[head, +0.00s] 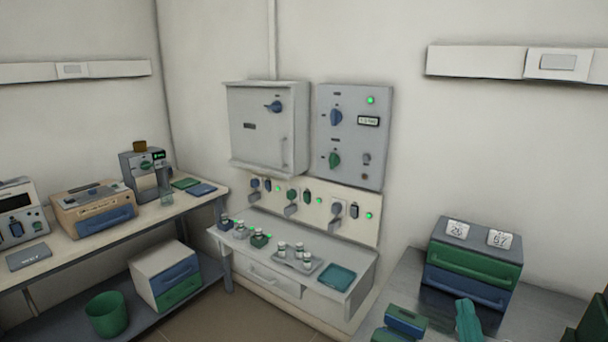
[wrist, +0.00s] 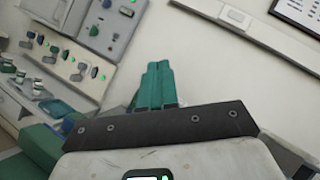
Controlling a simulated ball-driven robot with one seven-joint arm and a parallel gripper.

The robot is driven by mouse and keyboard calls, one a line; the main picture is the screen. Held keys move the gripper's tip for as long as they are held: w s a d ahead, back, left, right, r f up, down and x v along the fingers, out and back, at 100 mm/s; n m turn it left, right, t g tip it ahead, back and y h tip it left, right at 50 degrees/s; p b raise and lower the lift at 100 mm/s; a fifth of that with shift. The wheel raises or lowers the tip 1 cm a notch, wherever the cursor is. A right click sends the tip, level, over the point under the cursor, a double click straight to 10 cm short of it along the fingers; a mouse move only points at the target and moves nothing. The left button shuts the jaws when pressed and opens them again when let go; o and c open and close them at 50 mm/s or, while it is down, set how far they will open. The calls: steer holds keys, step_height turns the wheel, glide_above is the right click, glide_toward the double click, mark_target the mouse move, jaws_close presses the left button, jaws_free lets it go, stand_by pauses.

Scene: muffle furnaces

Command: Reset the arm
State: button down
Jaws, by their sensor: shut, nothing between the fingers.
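My gripper (wrist: 158,68) shows in the wrist view as two green fingers pressed together, rising from a dark bar. It is shut and empty, with the pale wall behind the fingertips. The rest of my arm is not clearly visible in the head view. A teal shape (head: 468,320) stands at the bottom right there; I cannot tell whether it is my fingers or a thing on the table.
A grey wall cabinet (head: 268,130) and a control panel (head: 350,150) hang above a valve strip (head: 325,212) and a shelf with small bottles (head: 300,255). A metal table (head: 405,285) at right bears a green and blue drawer box (head: 473,262). A workbench (head: 150,226) stands at left.

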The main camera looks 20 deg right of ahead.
steer(key=s+a+f+n+g+y, duration=0.2)
steer(key=a+f+n+g+y, duration=0.2)
steer(key=a+f+n+y, duration=0.7)
steer(key=s+a+f+n+g+y, duration=0.2)
steer(key=a+f+n+g+y, duration=0.3)
steer(key=n, duration=1)
steer(key=s+d+f+n+g+h, duration=0.2)
steer(key=s+f+g, duration=0.3)
steer(key=s, duration=0.4)
steer(key=s+d+f+n+g+h, duration=0.3)
steer(key=s+f+g, duration=0.3)
steer(key=s, duration=0.4)
steer(key=shift+s+n+h, duration=0.2)
steer(key=shift+n+h, duration=0.4)
steer(key=shift+h, duration=0.1)
steer(key=shift+d, duration=0.1)
